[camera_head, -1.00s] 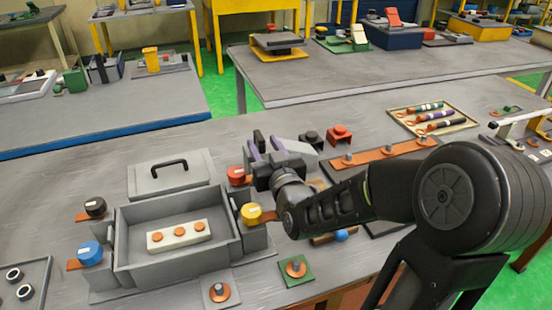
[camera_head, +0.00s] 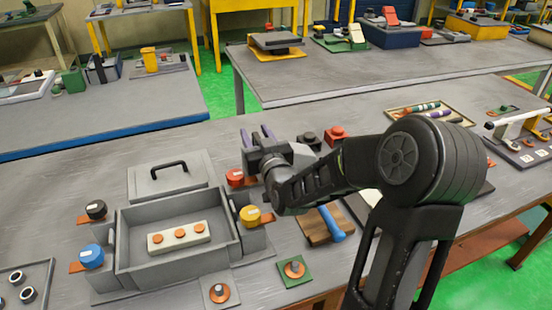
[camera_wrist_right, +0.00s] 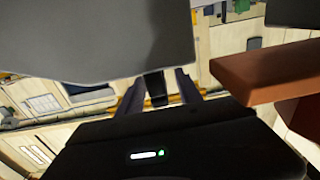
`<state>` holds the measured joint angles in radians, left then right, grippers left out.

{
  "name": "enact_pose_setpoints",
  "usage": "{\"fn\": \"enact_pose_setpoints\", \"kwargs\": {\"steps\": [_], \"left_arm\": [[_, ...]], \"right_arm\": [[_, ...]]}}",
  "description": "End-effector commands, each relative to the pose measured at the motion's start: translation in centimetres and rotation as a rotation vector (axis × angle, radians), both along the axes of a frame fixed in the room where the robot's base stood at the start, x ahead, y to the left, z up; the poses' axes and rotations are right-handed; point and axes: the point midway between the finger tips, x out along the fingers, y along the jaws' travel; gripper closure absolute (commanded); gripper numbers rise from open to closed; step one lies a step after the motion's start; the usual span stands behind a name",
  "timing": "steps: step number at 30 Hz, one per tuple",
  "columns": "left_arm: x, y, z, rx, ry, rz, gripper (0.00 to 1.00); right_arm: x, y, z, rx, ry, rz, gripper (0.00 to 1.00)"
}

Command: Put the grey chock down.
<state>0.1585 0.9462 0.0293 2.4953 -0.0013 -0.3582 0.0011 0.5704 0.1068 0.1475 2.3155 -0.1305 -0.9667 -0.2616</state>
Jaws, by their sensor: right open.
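My right gripper (camera_head: 258,137) is open, its purple fingers spread and pointing up and away behind the red-capped post. A pale grey piece (camera_head: 302,150), likely the grey chock, shows only in part behind my right wrist; I cannot make out its full shape. In the right wrist view, the purple fingers (camera_wrist_right: 160,92) stand apart with a dark upright piece visible between them. A large plain grey face (camera_wrist_right: 90,38) fills the upper left, close to the camera; I cannot tell whether it is the chock. My left gripper is not in view.
A grey open box (camera_head: 125,225) holds a white strip with orange discs. Red (camera_head: 235,177), yellow (camera_head: 250,215), black and blue caps surround it. A grey lid (camera_head: 140,182) lies behind. A blue-handled tool (camera_head: 331,224) lies on a brown block. A red block (camera_head: 336,134) stands right of the gripper.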

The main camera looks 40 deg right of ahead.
Motion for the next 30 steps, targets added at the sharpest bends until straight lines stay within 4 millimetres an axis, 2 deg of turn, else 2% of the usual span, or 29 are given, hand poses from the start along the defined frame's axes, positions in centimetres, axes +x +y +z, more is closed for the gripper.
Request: {"fn": "enact_pose_setpoints", "kwargs": {"steps": [4,21,30], "left_arm": [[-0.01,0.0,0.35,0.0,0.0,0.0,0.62],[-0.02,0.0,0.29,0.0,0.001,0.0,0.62],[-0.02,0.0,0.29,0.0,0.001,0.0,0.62]], "right_arm": [[1.2,-0.39,0.03,0.001,0.0,0.0,0.58],[1.21,-0.38,-0.02,0.001,0.0,0.0,0.58],[1.21,-0.38,-0.02,0.001,0.0,0.0,0.81]]}}
